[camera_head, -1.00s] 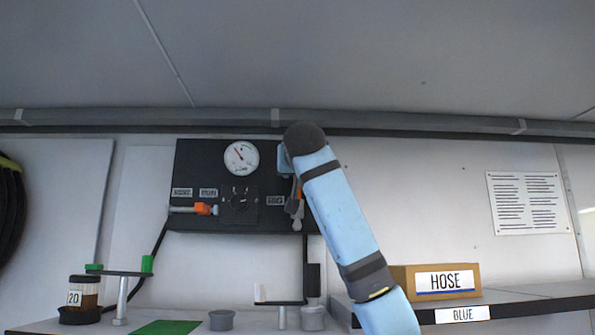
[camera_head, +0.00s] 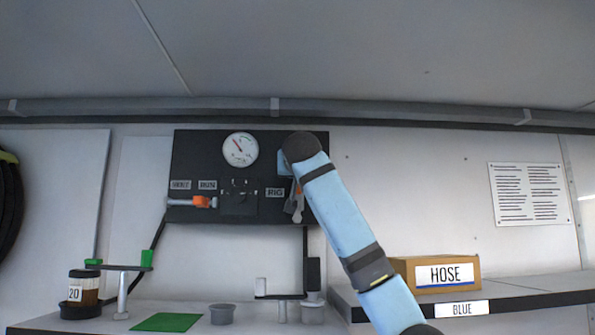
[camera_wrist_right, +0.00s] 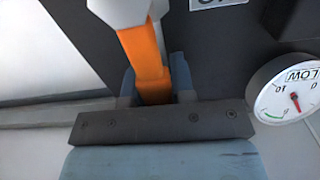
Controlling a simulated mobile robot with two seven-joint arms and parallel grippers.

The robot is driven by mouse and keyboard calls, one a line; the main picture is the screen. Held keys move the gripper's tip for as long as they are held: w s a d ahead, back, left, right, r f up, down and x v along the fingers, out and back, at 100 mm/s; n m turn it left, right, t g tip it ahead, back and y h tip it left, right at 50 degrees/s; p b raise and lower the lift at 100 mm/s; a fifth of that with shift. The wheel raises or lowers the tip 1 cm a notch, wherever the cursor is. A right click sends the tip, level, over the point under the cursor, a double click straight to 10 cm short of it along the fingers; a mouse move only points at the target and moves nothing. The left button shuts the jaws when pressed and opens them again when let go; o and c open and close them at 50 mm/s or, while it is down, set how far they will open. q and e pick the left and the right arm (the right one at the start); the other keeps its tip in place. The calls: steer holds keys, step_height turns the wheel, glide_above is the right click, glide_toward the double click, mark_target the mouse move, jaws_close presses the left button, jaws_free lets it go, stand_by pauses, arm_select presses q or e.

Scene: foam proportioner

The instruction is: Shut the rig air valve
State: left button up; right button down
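The black panel (camera_head: 225,162) on the wall carries a "RIG" label (camera_head: 274,192) at its right side. Beside the label is a valve with an orange handle, mostly hidden by my right arm in the head view. In the right wrist view the orange handle (camera_wrist_right: 145,60) runs from a pale fitting (camera_wrist_right: 122,8) down between the two fingers of my right gripper (camera_wrist_right: 155,85). The fingers lie against both sides of it. In the head view my right gripper (camera_head: 295,207) is at the panel's right edge. My left gripper is not in view.
A gauge (camera_head: 240,149) sits on the panel, with a dark knob (camera_head: 239,194) below it. A HOSE box (camera_head: 437,275) stands on the right shelf. A jar (camera_head: 84,287) and grey cups (camera_head: 222,314) stand below.

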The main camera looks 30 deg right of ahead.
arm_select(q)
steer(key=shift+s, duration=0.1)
arm_select(e)
steer(key=shift+s+d, duration=0.1)
arm_select(q)
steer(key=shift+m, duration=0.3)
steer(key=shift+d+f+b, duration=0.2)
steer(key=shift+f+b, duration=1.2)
steer(key=shift+b, duration=0.3)
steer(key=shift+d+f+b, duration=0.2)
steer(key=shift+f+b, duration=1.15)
steer(key=shift+b, duration=0.3)
arm_select(e)
steer(key=s+d+f+m, duration=0.3)
steer(key=d+f+m, duration=0.3)
steer(key=m, duration=1.2)
steer(key=shift+s+f, duration=0.3)
steer(key=shift+f, duration=0.5)
steer(key=shift+d+f, duration=0.1)
steer(key=c, duration=1)
jaws_free()
steer(key=shift+o, duration=0.2)
steer(key=shift+s, duration=0.15)
